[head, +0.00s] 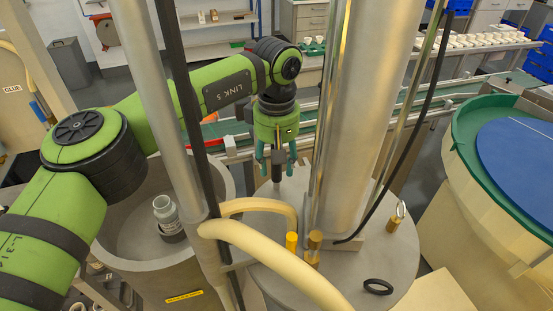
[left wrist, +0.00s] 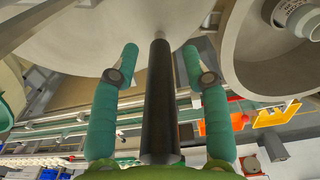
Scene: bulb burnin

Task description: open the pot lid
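The pot lid (head: 350,285) appears to be the round flat grey plate in the lower middle of the head view; its pale rim also fills the upper left of the left wrist view (left wrist: 90,45). A black rod-like handle (left wrist: 160,105) runs to the lid's edge. My left gripper (head: 277,170) points down at the lid's far edge. In the left wrist view its two green fingers (left wrist: 160,52) stand on either side of the handle, open, with a gap on both sides. My right gripper is not in view.
An open grey vessel (head: 128,250) with a bottle (head: 166,214) inside stands left of the lid. A thick metal column (head: 365,100) and beige hoses (head: 265,250) rise close by. A black ring (head: 378,286) lies on the lid. A green-rimmed round tub (head: 465,135) is at right.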

